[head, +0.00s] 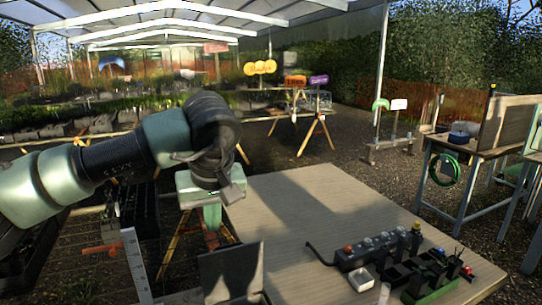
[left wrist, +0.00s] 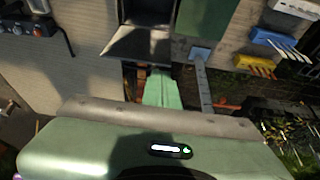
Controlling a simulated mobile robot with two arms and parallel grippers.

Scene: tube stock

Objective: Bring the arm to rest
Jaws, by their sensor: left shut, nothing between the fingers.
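My left arm comes in from the left in the head view and bends down near the left edge of the wooden table (head: 315,205). My left gripper (head: 212,222) points downward, with its pale green fingers together and nothing held. The left wrist view shows the same closed green fingers (left wrist: 162,92) beside a dark open box (left wrist: 139,42). That box also shows in the head view (head: 232,272), below and in front of the gripper. My right gripper is in neither view.
A black power strip (head: 378,249), a small white block (head: 361,281) and a dark-green rack (head: 432,284) occupy the table's front right. An upright white ruler-like strip (head: 137,265) stands left of the gripper. The table's middle is clear. Another workbench (head: 467,148) stands at right.

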